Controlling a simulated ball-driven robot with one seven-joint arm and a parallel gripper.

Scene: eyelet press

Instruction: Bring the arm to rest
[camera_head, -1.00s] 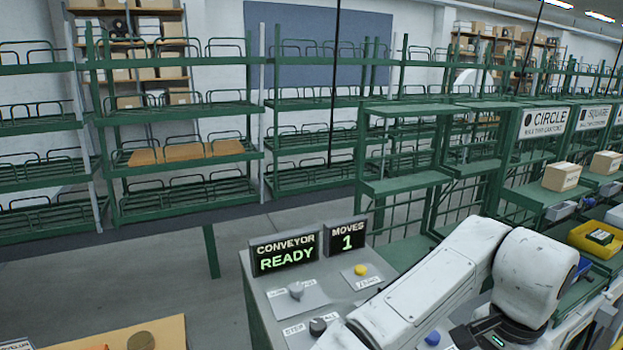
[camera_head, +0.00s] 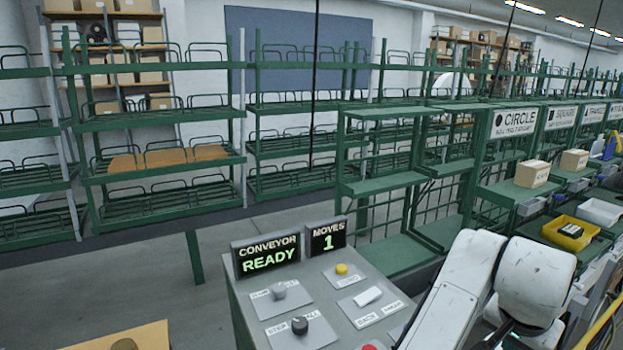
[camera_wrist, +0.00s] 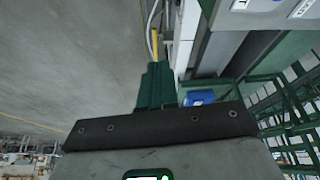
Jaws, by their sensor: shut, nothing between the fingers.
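My arm (camera_head: 455,300) shows as white links at the lower right of the head view, bent at a large rounded joint (camera_head: 535,280). My gripper (camera_wrist: 157,75) is in the wrist view, where its dark green fingers lie together, shut and empty. A dark bar with screws (camera_wrist: 160,127) crosses the view below the fingers. The gripper cannot be made out in the head view.
The control panel (camera_head: 375,275) stands left of my arm, with displays reading CONVEYOR READY (camera_head: 266,254) and MOVES 1 (camera_head: 327,237). Green racks (camera_head: 160,160) line the back. A yellow tray (camera_head: 570,232) is at right. Grey floor (camera_head: 150,270) is open at left.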

